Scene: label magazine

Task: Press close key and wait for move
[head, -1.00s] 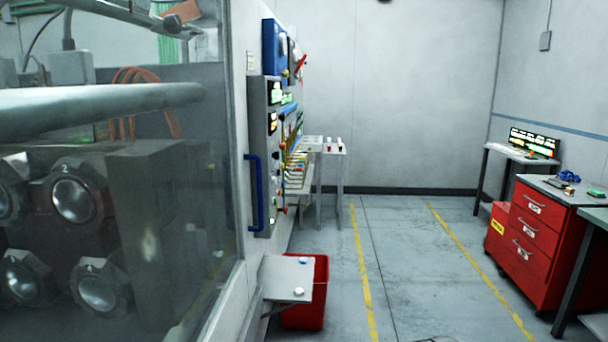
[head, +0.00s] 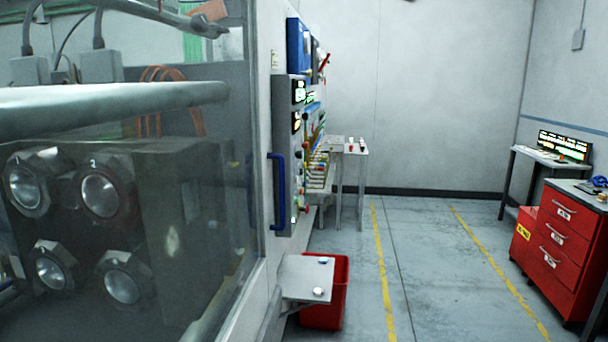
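A grey control panel (head: 285,150) with small lit displays and coloured buttons stands on the machine's side, seen at a steep angle. A blue handle (head: 277,177) is fixed to its near edge. I cannot tell which key is the close key, as the keys are too small and foreshortened. A machine with a clear guard (head: 215,190) fills the left side, with several round metal-rimmed units behind it, one marked 2 (head: 100,195). My gripper is not in view.
A small grey shelf (head: 305,277) juts out low from the machine, with a red bin (head: 338,300) by it. A red drawer cabinet (head: 560,250) and a table with a lit display (head: 563,146) stand right. The floor between the yellow lines (head: 430,260) is clear.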

